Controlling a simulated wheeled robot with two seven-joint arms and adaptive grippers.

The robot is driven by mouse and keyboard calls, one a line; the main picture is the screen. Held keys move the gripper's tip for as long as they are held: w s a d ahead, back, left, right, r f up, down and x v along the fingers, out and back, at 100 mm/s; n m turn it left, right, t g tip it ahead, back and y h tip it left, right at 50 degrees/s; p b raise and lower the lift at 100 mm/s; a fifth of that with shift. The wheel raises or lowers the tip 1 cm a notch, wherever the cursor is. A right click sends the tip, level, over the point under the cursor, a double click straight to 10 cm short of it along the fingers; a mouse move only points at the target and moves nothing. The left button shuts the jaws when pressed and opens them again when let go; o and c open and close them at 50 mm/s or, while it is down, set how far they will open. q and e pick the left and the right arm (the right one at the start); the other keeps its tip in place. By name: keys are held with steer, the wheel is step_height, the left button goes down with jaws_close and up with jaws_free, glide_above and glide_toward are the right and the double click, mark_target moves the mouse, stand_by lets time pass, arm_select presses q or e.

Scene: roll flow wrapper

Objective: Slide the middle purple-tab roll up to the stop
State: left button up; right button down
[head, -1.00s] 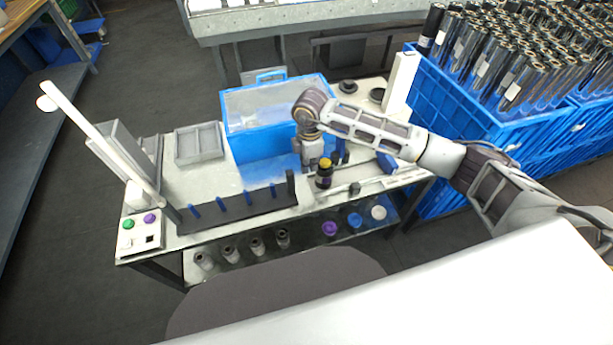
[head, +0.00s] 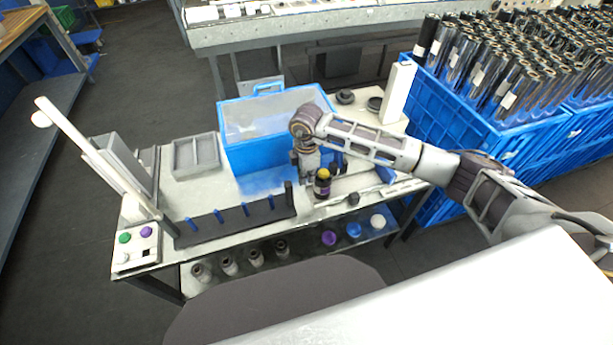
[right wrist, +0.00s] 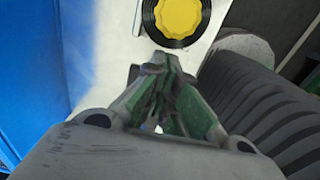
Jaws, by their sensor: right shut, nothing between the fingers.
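A dark upright roll with a yellow top and a small purple patch (head: 322,186) stands on the table, right of the dark rack's end post. Its yellow top inside a black ring (right wrist: 178,15) shows at the top of the right wrist view. My right gripper (head: 308,175) points down just behind and left of this roll. In the right wrist view its fingers (right wrist: 155,65) are together with nothing between them, apart from the yellow top. I cannot make out several purple-tab rolls or a stop. My left gripper is not in view.
A blue bin (head: 243,150) stands close behind my right gripper. The dark rack with blue pegs (head: 235,219) lies to the left, a grey tray (head: 195,155) behind it. A button box (head: 135,245) is at the left corner. Large blue crates (head: 470,145) stand right.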

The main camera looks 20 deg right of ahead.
step_height(320, 180, down, 6)
steer(key=shift+f, duration=1.15)
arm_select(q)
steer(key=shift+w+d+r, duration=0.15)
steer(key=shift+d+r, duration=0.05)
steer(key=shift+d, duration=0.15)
arm_select(e)
steer(key=d, duration=0.5)
steer(key=d+p, duration=0.1)
steer(key=d, duration=1)
steer(key=shift+w+d, duration=0.2)
steer(key=shift+w, duration=0.05)
steer(key=shift+d, duration=0.45)
arm_select(q)
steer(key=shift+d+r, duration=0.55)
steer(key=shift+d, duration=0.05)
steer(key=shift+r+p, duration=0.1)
steer(key=shift+p, duration=0.25)
arm_select(e)
steer(key=shift+w+r, duration=0.1)
steer(key=shift+r, duration=0.05)
